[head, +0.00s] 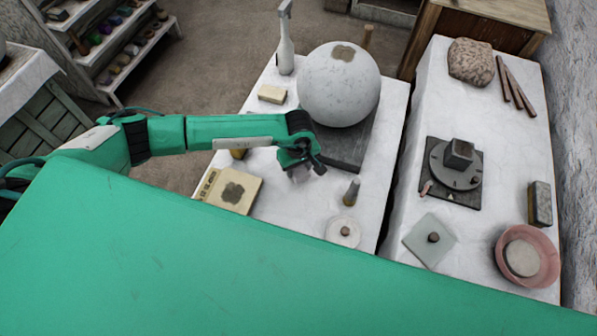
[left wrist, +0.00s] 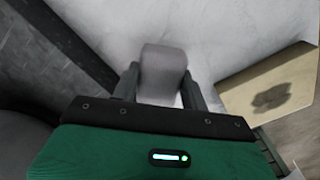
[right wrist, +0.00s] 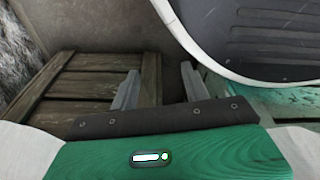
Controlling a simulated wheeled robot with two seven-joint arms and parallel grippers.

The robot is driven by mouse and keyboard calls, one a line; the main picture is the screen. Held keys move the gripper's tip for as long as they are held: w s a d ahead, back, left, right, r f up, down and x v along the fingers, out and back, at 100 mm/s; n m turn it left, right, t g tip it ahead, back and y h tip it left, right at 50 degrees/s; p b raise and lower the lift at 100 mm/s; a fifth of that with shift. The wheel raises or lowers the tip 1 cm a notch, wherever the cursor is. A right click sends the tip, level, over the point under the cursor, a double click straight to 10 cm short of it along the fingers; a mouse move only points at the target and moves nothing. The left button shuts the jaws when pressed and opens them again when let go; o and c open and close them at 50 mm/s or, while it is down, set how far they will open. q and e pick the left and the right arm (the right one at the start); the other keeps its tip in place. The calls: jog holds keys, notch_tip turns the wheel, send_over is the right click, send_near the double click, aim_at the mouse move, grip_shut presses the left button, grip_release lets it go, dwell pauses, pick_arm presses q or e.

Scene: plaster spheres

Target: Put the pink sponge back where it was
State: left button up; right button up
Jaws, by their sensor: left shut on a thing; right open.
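A dull grey-mauve block, which I take for the pink sponge (left wrist: 163,72), is between the fingers of my left gripper (left wrist: 160,88) in the left wrist view. In the head view, my left gripper (head: 301,164) is over the near white table, just in front of the dark slab under the plaster sphere. The sponge is mostly hidden below the gripper there. I cannot tell whether it touches the table. My right gripper (right wrist: 160,72) is open and empty in the right wrist view, above wooden planks; the head view does not show it.
The big plaster sphere (head: 339,84) stands on the dark slab (head: 347,148). A cream block (head: 272,93), a patched board (head: 219,197), a short dark-topped tool (head: 351,192) and a round disc (head: 335,238) surround the gripper. The right table (head: 480,115) holds a turntable (head: 477,178) and pink bowl (head: 547,270).

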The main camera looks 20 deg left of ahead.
aim_at(299, 174)
pick_arm(q)
notch_tip(299, 174, down, 3)
jog(key=shift+f, duration=0.35)
pick_arm(e)
jog(key=shift+s+d+f, duration=0.1)
jog(key=shift+s+f, duration=0.05)
pick_arm(q)
jog(key=shift+f, duration=0.1)
jog(key=o, duration=0.9)
pick_arm(e)
jog(key=shift+w+r, duration=0.45)
jog(key=shift+w, duration=0.15)
jog(key=shift+s, duration=0.1)
jog(key=shift+s, duration=0.1)
